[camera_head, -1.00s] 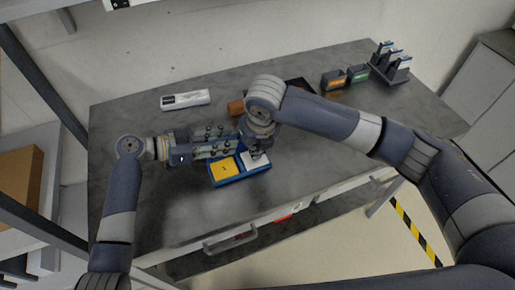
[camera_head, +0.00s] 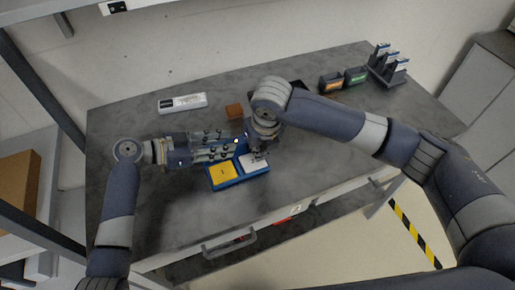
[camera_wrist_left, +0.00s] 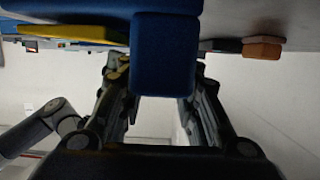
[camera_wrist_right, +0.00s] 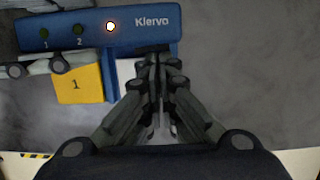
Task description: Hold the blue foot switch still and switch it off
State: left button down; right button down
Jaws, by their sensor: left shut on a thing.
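The blue foot switch (camera_head: 240,180) lies on the grey table with a yellow pedal marked 1 (camera_head: 221,173) and a white pedal (camera_head: 253,161). In the right wrist view its blue housing (camera_wrist_right: 90,38) carries a glowing lamp (camera_wrist_right: 110,27), two green dots marked 1 and 2, and the name Klervo. My left gripper (camera_head: 234,148) is shut on the housing from the left; the blue body shows between its fingers in the left wrist view (camera_wrist_left: 164,60). My right gripper (camera_wrist_right: 158,62) is shut with nothing between its fingers, over the white pedal, which it mostly hides. Contact cannot be told.
An orange-brown block (camera_head: 234,111) and a long white device (camera_head: 182,103) lie behind the switch. Two small boxes, orange-marked (camera_head: 331,82) and green-marked (camera_head: 356,75), and a rack (camera_head: 388,68) stand at the back right. The table front is clear.

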aim_at(264, 164)
jog(key=shift+s+d, duration=0.25)
jog(key=shift+s, duration=0.2)
jog(key=shift+s+d, duration=0.3)
jog(key=shift+s, duration=0.3)
jog(key=shift+s+d, duration=0.3)
jog(key=shift+s, duration=0.25)
jog(key=v, duration=1)
jog(key=shift+s+d, duration=0.15)
jog(key=shift+s, duration=0.05)
